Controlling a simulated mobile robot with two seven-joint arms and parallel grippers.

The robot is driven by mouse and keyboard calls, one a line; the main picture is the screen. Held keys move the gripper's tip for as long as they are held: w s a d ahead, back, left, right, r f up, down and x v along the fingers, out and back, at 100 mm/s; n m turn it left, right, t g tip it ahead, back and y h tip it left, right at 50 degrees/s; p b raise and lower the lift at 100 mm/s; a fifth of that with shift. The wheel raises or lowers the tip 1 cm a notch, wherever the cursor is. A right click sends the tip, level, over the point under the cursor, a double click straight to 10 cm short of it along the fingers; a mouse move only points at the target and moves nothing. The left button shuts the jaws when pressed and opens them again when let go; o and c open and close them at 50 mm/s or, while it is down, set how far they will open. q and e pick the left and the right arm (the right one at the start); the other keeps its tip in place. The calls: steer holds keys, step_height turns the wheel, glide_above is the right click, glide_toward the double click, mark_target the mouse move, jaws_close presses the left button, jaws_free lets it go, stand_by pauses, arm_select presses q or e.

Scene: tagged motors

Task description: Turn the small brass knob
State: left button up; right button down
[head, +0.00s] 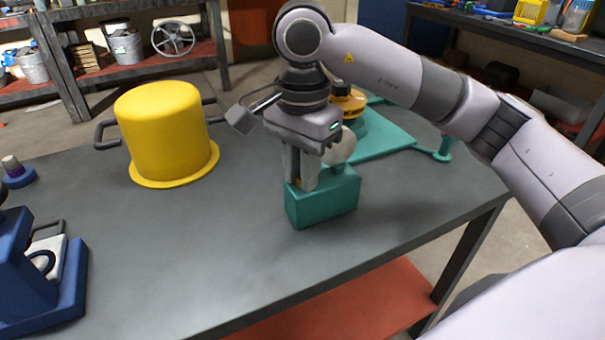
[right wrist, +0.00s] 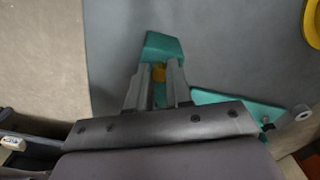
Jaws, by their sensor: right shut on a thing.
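My left gripper is not in view.
A yellow pot-like cover (head: 165,125) with dark side handles stands left on the table (head: 200,260). A teal base plate (head: 385,140) lies behind the gripper, with a yellow part on it. A blue machine (head: 40,290) is at the left front. The front middle is clear.

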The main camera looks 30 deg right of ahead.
steer(key=n, duration=0.3)
steer(key=shift+d+f+n+b, duration=0.3)
steer(key=shift+f+n+b, duration=0.05)
steer(key=shift+n, duration=0.05)
steer(key=c, duration=1.1)
jaws_free()
steer(key=shift+w, duration=0.1)
steer(key=shift+c, duration=0.2)
steer(key=shift+o, duration=0.5)
steer(key=m, duration=0.3)
steer(key=shift+o, duration=0.8)
steer(key=m, duration=0.4)
steer(key=shift+d, duration=0.1)
steer(key=m, duration=0.2)
steer(key=m+p, duration=0.1)
steer(key=m, duration=0.1)
steer(key=shift+s+m, duration=0.2)
steer(key=shift+m, duration=0.1)
steer(key=shift+w+m, duration=0.15)
steer(key=shift+m, duration=1.55)
